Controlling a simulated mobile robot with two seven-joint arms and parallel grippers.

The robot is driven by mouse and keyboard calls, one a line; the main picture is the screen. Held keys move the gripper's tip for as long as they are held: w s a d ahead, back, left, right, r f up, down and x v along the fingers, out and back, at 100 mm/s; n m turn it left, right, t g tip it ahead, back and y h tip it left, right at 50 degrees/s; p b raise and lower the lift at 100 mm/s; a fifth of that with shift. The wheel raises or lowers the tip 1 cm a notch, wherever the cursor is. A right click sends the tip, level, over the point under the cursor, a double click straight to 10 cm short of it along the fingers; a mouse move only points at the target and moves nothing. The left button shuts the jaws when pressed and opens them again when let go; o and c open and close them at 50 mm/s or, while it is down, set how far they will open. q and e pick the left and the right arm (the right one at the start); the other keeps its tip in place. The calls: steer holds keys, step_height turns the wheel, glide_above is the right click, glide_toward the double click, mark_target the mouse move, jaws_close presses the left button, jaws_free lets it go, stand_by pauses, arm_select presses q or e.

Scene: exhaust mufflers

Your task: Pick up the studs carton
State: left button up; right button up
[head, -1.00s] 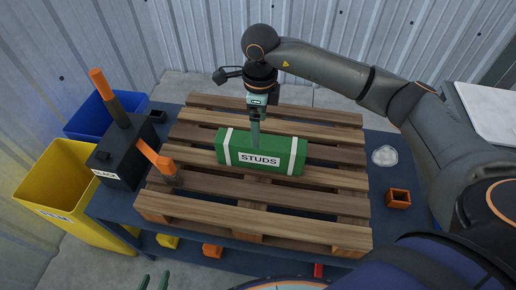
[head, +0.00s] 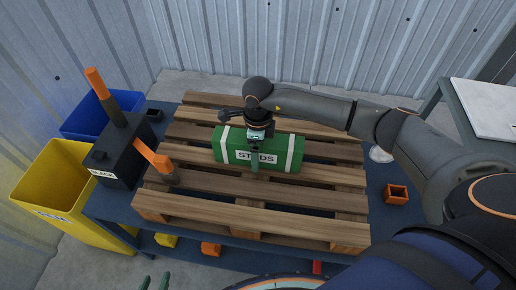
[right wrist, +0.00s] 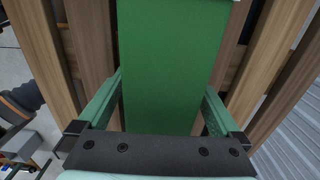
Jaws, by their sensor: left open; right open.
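The studs carton (head: 281,153), a long green box with white bands and a "STUDS" label, lies on the wooden pallet. My right gripper (head: 255,160) is over the middle of the carton, with one finger in front of its labelled face; the far finger is hidden. In the right wrist view, the carton (right wrist: 165,65) lies between the two spread fingers of the right gripper (right wrist: 158,112). The gripper is open, and I cannot tell whether the fingers touch the carton. Two green fingertips of my left gripper (head: 154,282) show at the bottom edge, apart and empty.
The pallet (head: 220,218) rests on a blue table (head: 112,212). A black box (head: 118,160) with orange-ended pipes stands left. Yellow (head: 50,185) and blue (head: 85,118) bins stand beyond. An orange block (head: 396,193) and a clear round item (head: 380,154) are right.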

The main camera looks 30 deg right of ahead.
jaws_close()
stand_by(0.8)
